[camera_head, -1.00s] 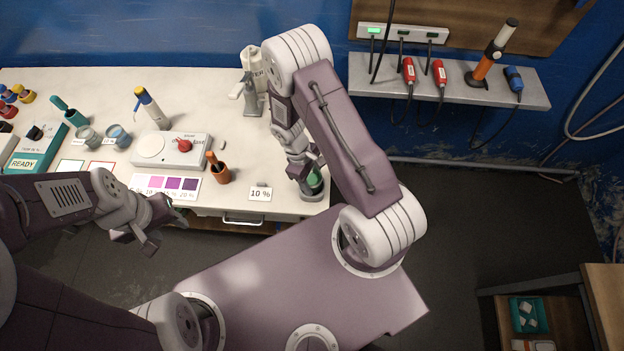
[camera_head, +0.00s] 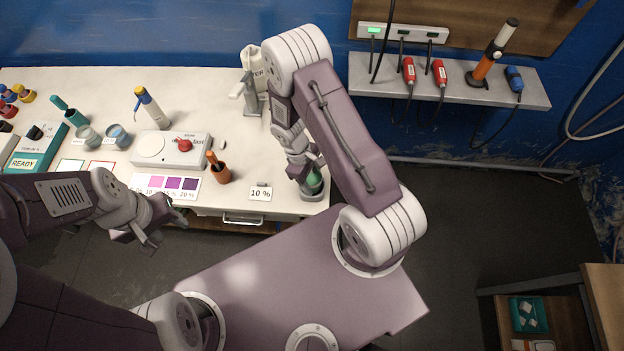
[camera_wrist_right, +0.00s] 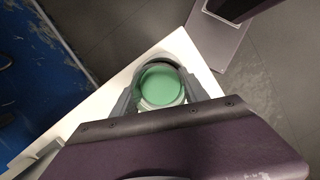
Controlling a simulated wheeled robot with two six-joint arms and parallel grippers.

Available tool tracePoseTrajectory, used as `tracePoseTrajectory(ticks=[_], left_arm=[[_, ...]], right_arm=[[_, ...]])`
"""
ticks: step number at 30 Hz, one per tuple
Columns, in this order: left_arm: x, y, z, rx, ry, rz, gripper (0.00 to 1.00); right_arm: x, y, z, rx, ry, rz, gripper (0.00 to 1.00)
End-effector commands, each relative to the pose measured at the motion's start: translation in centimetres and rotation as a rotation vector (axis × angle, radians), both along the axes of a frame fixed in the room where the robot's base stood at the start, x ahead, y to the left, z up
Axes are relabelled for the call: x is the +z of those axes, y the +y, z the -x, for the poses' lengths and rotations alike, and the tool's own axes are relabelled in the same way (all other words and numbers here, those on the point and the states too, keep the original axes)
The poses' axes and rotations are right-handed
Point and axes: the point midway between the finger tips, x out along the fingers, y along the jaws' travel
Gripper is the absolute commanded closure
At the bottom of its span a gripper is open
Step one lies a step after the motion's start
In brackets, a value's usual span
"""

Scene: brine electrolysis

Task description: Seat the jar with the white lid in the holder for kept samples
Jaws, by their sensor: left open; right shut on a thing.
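My right gripper (camera_head: 306,178) is shut on a small jar (camera_head: 315,181) at the near right corner of the white table. The jar shows a green round top in the right wrist view (camera_wrist_right: 160,86), with a pale rim around it; no white lid shows. The jar is between the two grey fingers (camera_wrist_right: 160,97). My left gripper (camera_head: 165,233) is open and empty, off the table's front edge.
A tap-like stand (camera_head: 249,95) is behind. The table's edges are close to the holder.

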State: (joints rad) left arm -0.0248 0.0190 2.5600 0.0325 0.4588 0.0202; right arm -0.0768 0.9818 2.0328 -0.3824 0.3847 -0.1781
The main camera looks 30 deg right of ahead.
Motion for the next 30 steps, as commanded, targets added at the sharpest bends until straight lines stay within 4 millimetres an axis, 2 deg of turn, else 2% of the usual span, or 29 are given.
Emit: tracePoseTrajectory(ticks=[18,30], left_arm=[[-0.31,0.00,0.00,0.000,0.000,0.000,0.53],[0.12,0.00,0.00,0.000,0.000,0.000,0.53]], right_arm=[[-0.40,-0.04,-0.05,0.000,0.000,0.000,1.00],[0.08,-0.03,-0.03,0.000,0.000,0.000,1.00]])
